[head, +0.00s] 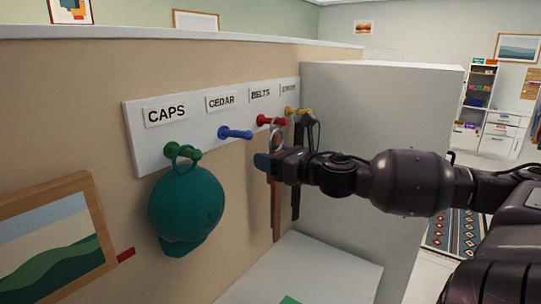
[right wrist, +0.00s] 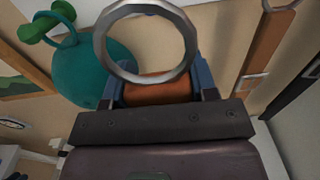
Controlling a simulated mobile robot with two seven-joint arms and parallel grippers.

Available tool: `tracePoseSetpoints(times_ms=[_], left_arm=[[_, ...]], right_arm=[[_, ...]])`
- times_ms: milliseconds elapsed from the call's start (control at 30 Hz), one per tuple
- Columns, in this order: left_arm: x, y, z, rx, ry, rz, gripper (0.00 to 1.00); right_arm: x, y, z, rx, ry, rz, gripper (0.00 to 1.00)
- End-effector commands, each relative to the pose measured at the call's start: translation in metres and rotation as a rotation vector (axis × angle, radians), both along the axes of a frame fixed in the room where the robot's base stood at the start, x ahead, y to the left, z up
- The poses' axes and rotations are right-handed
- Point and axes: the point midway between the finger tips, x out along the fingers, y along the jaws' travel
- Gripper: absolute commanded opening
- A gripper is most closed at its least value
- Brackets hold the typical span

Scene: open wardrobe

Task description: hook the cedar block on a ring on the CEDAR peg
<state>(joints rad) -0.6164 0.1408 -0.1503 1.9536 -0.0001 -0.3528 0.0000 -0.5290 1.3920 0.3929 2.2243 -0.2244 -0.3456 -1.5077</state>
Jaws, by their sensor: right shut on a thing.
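My right gripper (head: 268,163) is shut on the cedar block (right wrist: 158,88), an orange-brown piece between the blue fingers in the right wrist view. A grey metal ring (right wrist: 147,79) stands up from the block. In the head view the ring (head: 271,138) shows just above the fingers, and the block is mostly hidden by the gripper. The CEDAR peg (head: 236,133) is blue, empty, and sits under the CEDAR label (head: 220,101). The gripper and ring are to its right, apart from it, overlapping the red BELTS peg (head: 270,120) in the picture. My left gripper is not in view.
A teal cap (head: 186,212) hangs by a loop on the green CAPS peg (head: 196,155). A brown strap (head: 276,213) and a black strap (head: 296,200) hang behind the gripper near the red and yellow (head: 298,111) pegs. A wardrobe side panel (head: 380,95) stands at the right.

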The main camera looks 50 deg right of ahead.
Motion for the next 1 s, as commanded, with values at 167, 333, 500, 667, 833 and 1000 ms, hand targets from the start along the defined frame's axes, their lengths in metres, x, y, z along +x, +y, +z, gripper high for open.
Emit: tracePoseSetpoints(times_ms=[167,333,500,667,833,1000], left_arm=[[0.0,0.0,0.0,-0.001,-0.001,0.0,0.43],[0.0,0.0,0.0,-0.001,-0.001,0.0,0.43],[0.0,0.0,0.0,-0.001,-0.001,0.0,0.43],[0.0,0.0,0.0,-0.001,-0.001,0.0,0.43],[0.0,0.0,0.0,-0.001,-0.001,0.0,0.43],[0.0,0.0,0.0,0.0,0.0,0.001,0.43]], right_arm=[[0.003,0.002,0.004,0.002,0.0,0.008,0.29],[0.01,0.002,0.003,0.001,-0.001,0.006,0.29],[0.018,0.003,0.002,0.001,-0.001,0.006,0.29],[0.026,0.003,0.002,0.001,-0.002,0.006,0.29],[0.034,0.004,0.001,0.001,-0.002,0.006,0.29],[0.042,0.004,0.0,0.001,-0.002,0.006,0.29]])
